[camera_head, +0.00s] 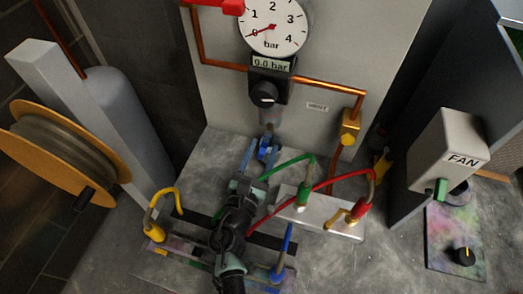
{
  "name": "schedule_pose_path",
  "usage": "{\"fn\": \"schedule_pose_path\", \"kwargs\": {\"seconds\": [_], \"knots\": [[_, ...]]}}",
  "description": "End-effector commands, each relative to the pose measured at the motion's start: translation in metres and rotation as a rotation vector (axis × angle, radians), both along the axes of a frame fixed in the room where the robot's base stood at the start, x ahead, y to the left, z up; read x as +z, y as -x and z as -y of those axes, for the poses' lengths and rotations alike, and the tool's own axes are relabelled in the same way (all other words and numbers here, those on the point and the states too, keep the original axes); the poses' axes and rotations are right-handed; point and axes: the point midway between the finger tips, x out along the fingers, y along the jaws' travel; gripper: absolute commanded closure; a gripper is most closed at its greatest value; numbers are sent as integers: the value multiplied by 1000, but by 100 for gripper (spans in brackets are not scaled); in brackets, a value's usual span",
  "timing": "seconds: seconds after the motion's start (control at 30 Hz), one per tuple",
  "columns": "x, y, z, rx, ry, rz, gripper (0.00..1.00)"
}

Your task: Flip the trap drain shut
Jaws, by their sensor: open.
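The trap (268,116) is a greyish bowl hanging below the black regulator (268,88), under the round pressure gauge. Its drain at the lower end is small, and I cannot tell the position of its lever. My gripper (263,151), at the end of my dark arm, is just below the trap, with its blue parts close under the drain. It is open. I see nothing held in it. I cannot tell whether it touches the drain, as the gripper covers part of that area.
The gauge (273,26) needle points to 0, and the display (271,64) reads 0.0 bar. A silver manifold (318,212) with green and red hoses stands right of my arm. A yellow hooked hose (163,212) is left. A FAN box (449,151) stands right.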

Motion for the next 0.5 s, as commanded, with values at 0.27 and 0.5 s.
{"fn": "schedule_pose_path", "kwargs": {"seconds": [0.27, 0.5], "knots": [[0, 0, 0, 0, 0, 0, 78], [0, 0, 0, 0, 0, 0, 100]]}}
